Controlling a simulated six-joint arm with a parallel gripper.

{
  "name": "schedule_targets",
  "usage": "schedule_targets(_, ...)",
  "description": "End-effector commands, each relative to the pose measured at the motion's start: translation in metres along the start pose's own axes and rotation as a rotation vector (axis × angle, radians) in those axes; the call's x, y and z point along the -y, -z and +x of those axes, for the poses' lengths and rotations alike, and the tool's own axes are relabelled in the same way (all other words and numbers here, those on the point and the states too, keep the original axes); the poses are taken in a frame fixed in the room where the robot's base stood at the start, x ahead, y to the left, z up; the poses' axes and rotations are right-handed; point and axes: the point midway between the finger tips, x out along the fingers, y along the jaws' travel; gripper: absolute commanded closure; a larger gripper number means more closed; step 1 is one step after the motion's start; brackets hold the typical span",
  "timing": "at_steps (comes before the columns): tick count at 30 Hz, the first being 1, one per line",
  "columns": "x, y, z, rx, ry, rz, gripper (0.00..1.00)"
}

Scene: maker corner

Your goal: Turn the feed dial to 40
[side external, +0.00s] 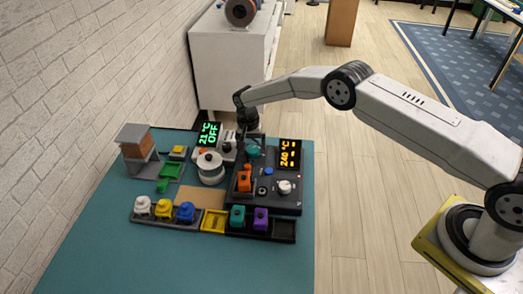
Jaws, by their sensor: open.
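A dark control panel (266,204) lies on the teal table. It carries a white round knob (284,187) at its right, which looks like a dial; any label or scale on it is too small to read. An amber display (289,154) at the panel's back reads 240 °C with smaller marks. My gripper (251,135) points down over the back left of the panel, above a small teal part (253,151), and is apart from the white knob. Its jaws are open; the fingertips are small and dark, and I cannot tell whether they touch the teal part.
Trays with coloured parts (185,211) line the front. A grey tower (137,143) stands back left. The table's front (190,262) is clear.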

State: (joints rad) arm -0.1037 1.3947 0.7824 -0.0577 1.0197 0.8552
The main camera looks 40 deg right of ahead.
Motion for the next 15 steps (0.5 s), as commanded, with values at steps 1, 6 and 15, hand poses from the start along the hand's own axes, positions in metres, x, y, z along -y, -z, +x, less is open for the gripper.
schedule_targets(1,0.001,0.0,-0.006,-0.001,0.002,0.0,0.0)
schedule_targets(6,0.001,0.0,-0.027,-0.002,0.002,0.0,0.0)
schedule_targets(15,0.0,0.0,-0.059,0.0,0.0,0.0,0.0)
